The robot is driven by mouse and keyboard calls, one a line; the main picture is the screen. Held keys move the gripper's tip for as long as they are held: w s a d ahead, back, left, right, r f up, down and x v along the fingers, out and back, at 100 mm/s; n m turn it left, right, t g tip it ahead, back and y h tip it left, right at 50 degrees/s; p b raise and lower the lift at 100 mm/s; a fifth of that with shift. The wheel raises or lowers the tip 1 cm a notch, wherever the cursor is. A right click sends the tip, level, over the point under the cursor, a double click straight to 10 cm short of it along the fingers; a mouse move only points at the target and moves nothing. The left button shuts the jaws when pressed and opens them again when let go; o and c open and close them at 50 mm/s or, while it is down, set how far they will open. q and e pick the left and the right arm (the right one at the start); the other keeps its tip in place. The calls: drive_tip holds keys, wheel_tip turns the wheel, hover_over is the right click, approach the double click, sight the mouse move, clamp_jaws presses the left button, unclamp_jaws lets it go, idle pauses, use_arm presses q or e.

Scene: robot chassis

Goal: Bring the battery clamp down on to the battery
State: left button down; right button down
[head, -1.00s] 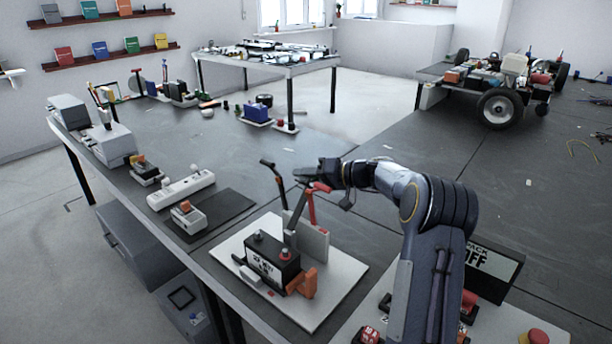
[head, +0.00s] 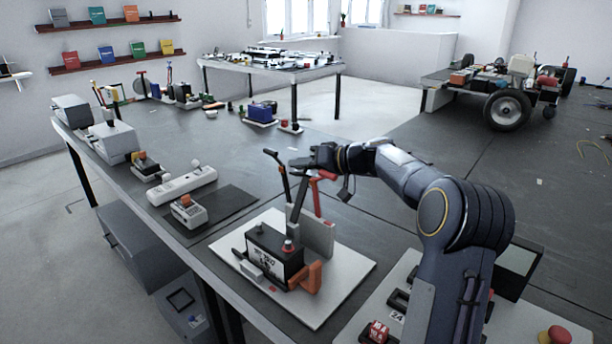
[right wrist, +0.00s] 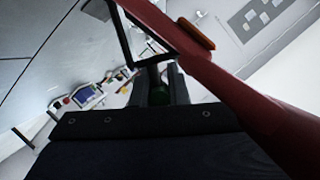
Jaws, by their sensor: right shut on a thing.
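The black battery (head: 275,262) with a white label sits on a white board on the bench, in the lower middle of the head view. The battery clamp (head: 299,199) stands raised behind it, a dark bar with a red part (head: 320,187) beside it, well clear of the battery top. My right gripper (head: 308,164) is at the top of the clamp and is shut on it; the exact grip is hard to see in the head view. In the right wrist view a red bar (right wrist: 225,85) passes close by the fingers (right wrist: 160,88). My left gripper is not in view.
The white board (head: 335,290) also bears an upright grey plate (head: 318,236), an orange bracket (head: 308,277) and a thin black lever (head: 279,172). A panel with a red button (head: 553,336) is at the lower right.

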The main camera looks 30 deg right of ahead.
drive_tip(key=c, duration=1.4)
unclamp_jaws()
drive_tip(key=shift+s, duration=0.1)
drive_tip(key=v, duration=0.7)
drive_tip(key=shift+s+d+b, duration=0.2)
drive_tip(key=shift+s+b, duration=0.1)
drive_tip(key=shift+b, duration=0.1)
drive_tip(key=shift+r, duration=0.1)
